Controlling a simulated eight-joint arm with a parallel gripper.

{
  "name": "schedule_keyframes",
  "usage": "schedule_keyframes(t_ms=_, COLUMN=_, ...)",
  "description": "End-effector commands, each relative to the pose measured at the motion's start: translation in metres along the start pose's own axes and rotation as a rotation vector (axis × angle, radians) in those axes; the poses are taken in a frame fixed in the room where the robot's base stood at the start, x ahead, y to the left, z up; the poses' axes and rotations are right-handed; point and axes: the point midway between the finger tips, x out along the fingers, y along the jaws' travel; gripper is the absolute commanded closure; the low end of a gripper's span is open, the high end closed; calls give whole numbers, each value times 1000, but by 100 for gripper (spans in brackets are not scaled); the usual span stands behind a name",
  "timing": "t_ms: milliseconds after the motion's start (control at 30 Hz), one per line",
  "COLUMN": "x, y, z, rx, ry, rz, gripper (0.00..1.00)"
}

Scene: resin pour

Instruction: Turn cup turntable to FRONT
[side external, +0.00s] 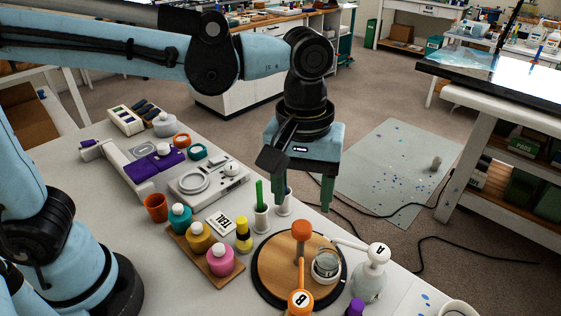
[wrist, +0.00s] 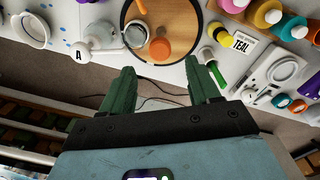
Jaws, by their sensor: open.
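The cup turntable is a round wooden disc with a dark rim (side external: 272,272), at the table's edge in the side view; part of it shows in the wrist view (wrist: 184,22). A clear cup (side external: 327,266) stands on its right side and also shows in the wrist view (wrist: 136,36). An upright orange knob (side external: 301,231) stands toward its far edge and also appears in the wrist view (wrist: 160,48). My gripper (side external: 303,204) is open and empty, above and beyond the knob, apart from it. In the wrist view, the knob lies ahead between its fingertips (wrist: 160,72). No FRONT mark is readable.
White pump bottle A (side external: 368,280) stands right of the turntable, its spout toward the cup. Orange pump B (side external: 300,302) is at the near edge. Holders with a green stick (side external: 260,194), a yellow-black bottle (side external: 243,236) and a scale (side external: 205,182) stand left.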

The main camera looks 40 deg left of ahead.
Motion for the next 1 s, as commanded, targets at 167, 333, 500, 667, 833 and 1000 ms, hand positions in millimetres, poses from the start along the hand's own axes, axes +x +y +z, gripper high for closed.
schedule_keyframes(t_ms=167, x=28, y=0, z=0, rx=1, ry=0, rz=1, gripper=39)
schedule_keyframes(t_ms=333, x=48, y=0, z=0, rx=1, ry=0, rz=1, gripper=39)
schedule_keyframes(t_ms=500, x=60, y=0, z=0, rx=1, ry=0, rz=1, gripper=39)
schedule_keyframes(t_ms=667, x=64, y=0, z=0, rx=1, ry=0, rz=1, gripper=39)
schedule_keyframes(t_ms=833, x=64, y=0, z=0, rx=1, ry=0, rz=1, gripper=39)
schedule_keyframes(t_ms=1000, x=64, y=0, z=0, rx=1, ry=0, rz=1, gripper=56)
